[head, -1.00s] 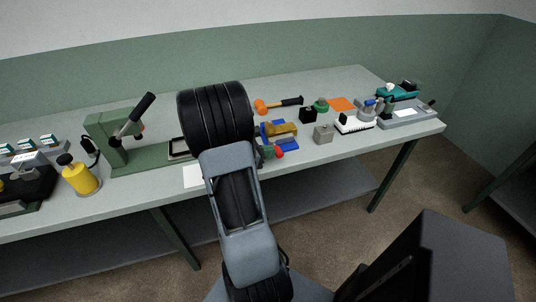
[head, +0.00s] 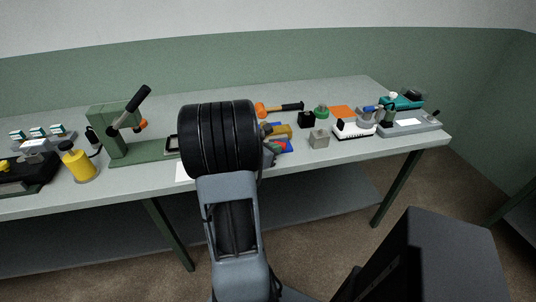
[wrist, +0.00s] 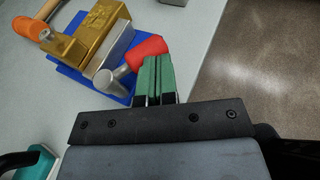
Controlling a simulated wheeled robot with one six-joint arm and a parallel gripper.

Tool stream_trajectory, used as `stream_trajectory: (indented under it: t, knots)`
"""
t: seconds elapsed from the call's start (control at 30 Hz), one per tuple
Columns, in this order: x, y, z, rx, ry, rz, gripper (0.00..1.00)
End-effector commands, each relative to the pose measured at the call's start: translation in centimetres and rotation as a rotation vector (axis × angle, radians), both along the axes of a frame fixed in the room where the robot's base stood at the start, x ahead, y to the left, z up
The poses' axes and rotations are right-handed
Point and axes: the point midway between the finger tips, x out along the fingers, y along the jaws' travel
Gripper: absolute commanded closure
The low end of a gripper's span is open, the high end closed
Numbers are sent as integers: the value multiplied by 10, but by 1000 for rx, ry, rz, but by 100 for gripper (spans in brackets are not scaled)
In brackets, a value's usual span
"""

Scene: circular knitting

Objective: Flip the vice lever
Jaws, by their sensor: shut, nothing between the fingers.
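The vice shows in the wrist view at upper left, with a gold body (wrist: 96,31) on a blue base (wrist: 71,51). A grey cylindrical part (wrist: 110,82) and a red grip (wrist: 146,51), which looks like the lever's end, stick out toward my gripper (wrist: 157,60). My gripper's green fingers are shut and empty, their tips just beside the red grip; I cannot tell whether they touch it.
An orange-headed hammer (head: 264,109) lies behind the vice; its orange part also shows in the wrist view (wrist: 31,28). A green press (head: 118,128) stands left of my arm. The bench's front edge is close.

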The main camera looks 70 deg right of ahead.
Motion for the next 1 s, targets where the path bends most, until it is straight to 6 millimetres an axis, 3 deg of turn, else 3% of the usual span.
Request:
stream_trajectory:
  t: [0.63,1.0]
  knots:
    - [-9,-8,1,-3,0,-15,100]
    - [-8,-1,5,-5,-1,-13,100]
